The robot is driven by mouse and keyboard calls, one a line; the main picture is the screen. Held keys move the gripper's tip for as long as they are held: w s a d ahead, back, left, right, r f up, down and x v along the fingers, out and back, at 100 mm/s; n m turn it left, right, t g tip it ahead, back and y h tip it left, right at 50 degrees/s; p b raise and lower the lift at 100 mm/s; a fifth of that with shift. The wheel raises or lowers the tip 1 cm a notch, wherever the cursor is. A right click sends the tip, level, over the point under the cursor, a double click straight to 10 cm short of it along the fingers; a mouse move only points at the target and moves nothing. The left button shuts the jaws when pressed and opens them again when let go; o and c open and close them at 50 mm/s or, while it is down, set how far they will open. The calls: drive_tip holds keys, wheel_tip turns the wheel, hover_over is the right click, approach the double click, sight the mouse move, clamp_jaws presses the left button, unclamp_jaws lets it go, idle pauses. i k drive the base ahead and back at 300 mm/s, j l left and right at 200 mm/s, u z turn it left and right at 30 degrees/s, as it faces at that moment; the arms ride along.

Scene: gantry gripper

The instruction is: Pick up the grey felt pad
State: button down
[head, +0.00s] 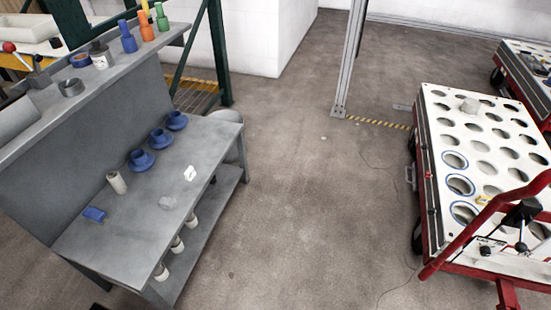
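A small pale grey piece (167,202) lies flat on the lower top of the grey workbench (135,220), towards its right-hand edge. It looks like the grey felt pad, but it is too small to make out its material. A white piece with a cut-out (190,173) lies a little behind it. My gripper is not in view.
The bench top also holds a blue block (94,215), a beige cylinder (117,183) and blue flanged parts (141,160). Coloured parts stand on the upper shelf (110,75). A red-framed cart with a holed white top (441,138) stands right. Open floor (300,200) lies between.

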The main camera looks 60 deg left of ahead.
sight(168, 202)
drive_tip(key=u, duration=3)
drive_tip(key=i+l+u, duration=0.4)
drive_tip(key=i, duration=0.5)
drive_tip(key=i+l+u, duration=0.35)
drive_tip(key=i+l, duration=0.45)
